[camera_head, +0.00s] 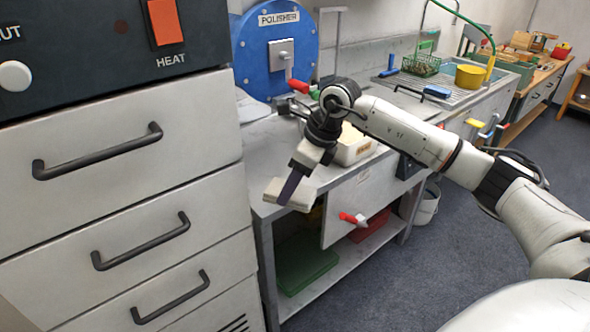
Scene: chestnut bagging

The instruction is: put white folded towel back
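My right arm comes in from the right. My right gripper (291,186) points down in front of the metal workbench's near edge. Its dark fingers appear shut on a cream-white flat block, which looks like the white folded towel (301,199). The towel is held in the air and shows on both sides of the dark finger. My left gripper is not in view.
A workbench (275,140) carries a blue polisher (262,55) and a pale labelled tray (357,151), partly behind my arm. A green box (305,264) sits on its lower shelf. Grey drawers (120,205) stand left. A bucket (428,203) stands beyond; the floor at right is clear.

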